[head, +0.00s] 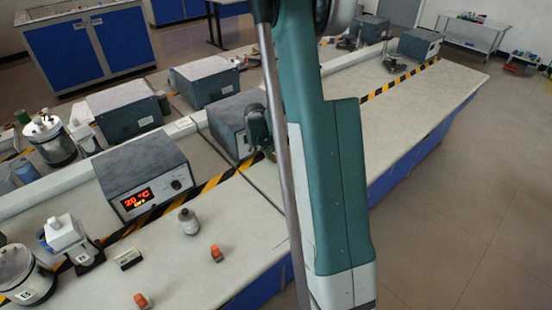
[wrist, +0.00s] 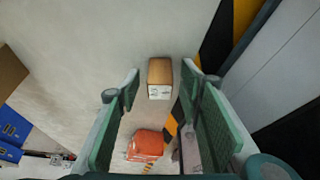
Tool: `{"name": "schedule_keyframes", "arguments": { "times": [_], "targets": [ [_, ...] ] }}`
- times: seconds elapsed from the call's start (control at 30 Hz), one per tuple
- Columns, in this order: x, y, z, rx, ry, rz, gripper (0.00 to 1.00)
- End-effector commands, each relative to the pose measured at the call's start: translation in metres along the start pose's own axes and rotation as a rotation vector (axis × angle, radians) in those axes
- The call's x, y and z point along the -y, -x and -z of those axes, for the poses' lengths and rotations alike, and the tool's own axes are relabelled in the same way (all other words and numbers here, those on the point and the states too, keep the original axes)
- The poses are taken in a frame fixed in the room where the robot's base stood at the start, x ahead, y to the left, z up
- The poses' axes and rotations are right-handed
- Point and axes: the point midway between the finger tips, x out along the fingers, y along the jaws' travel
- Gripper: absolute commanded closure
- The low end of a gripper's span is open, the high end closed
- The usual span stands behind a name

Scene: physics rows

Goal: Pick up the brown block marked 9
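In the wrist view a brown block (wrist: 160,72) with a white label on its near face lies on the pale bench top. The mark on the label is too small to read. My gripper (wrist: 161,90) is open, with its two green-padded fingers apart to the left and right and the brown block showing between the tips. Nothing is seen held. I cannot pick out the brown block in the head view, where my arm covers much of the middle and my gripper is not visible.
An orange-red block (wrist: 146,144) shows nearer, between the fingers. In the head view two small orange blocks (head: 216,253) (head: 142,300), a grey bottle (head: 188,221) and a heater box with red digits (head: 143,181) stand on the bench. Striped tape (wrist: 222,40) runs to the right.

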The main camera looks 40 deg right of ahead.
Motion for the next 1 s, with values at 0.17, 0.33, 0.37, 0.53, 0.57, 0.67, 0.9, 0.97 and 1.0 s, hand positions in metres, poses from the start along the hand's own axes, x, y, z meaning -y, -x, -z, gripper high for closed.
{"name": "schedule_keyframes", "arguments": {
  "times": [0.17,0.33,0.37,0.53,0.57,0.67,0.9,0.97,1.0],
  "targets": [
    [0.0000,0.0001,0.0000,0.000,0.000,0.000,0.63],
    [0.0000,0.0002,0.0000,0.000,0.000,0.000,0.63],
    [0.0000,0.0002,0.0000,0.000,0.000,0.000,0.63],
    [0.0000,0.0002,0.0000,0.000,0.000,0.000,0.86],
    [0.0000,0.0002,0.0000,0.000,0.000,0.000,0.90],
    [0.0000,0.0002,0.0000,0.000,0.000,0.000,0.93],
    [0.0000,0.0007,0.0002,0.000,0.000,0.000,0.93],
    [-0.0001,0.0018,0.0006,0.000,0.000,0.000,0.93],
    [-0.0001,0.0029,0.0010,0.000,0.000,0.000,0.93]
  ]
}}
